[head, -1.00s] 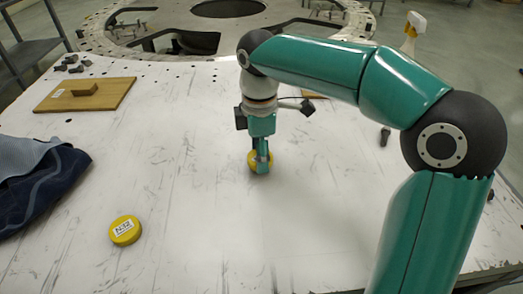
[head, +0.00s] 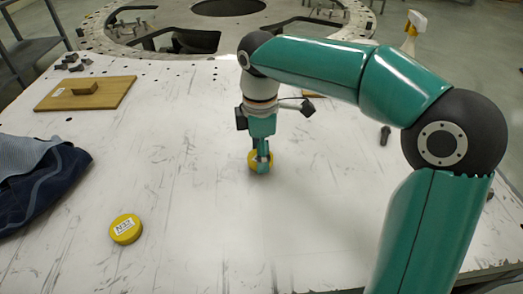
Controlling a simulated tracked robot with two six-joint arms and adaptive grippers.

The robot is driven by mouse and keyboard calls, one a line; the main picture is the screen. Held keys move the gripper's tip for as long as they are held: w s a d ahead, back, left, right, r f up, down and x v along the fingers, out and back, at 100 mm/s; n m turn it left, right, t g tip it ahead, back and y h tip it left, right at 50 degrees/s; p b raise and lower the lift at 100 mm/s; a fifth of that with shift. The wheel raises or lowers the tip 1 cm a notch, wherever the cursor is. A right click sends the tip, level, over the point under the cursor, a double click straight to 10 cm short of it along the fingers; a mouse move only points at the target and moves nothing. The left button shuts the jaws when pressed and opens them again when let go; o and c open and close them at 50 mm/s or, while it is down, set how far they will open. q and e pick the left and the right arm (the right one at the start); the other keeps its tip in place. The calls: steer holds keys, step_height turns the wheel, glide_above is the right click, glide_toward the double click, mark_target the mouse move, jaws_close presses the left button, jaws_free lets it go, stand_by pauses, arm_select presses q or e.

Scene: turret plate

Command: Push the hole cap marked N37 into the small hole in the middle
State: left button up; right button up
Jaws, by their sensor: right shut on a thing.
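My right gripper (head: 261,163) points straight down over the middle of the white plate (head: 190,195). It is shut on a yellow cap (head: 254,165), which is at or just above the plate surface. The marking on this cap is hidden by the fingers. Any small hole under the cap is hidden too. A second yellow cap (head: 126,229) lies flat on the plate at the lower left, with a white label that seems to read N32. My left gripper is not in view.
A wooden board with a block (head: 85,93) lies at the back left, near several dark bolts (head: 72,64). A dark blue cloth (head: 40,185) covers the left edge. A dark bolt (head: 385,135) stands right of the gripper. A spray bottle (head: 411,32) stands at the back right.

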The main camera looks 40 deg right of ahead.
steer(key=shift+f+b, duration=0.4)
steer(key=shift+f, duration=0.25)
stand_by(0.3)
steer(key=o, duration=1.2)
steer(key=shift+r, duration=0.1)
step_height(320, 180, up, 12)
steer(key=shift+w, duration=0.1)
steer(key=shift+d, duration=0.1)
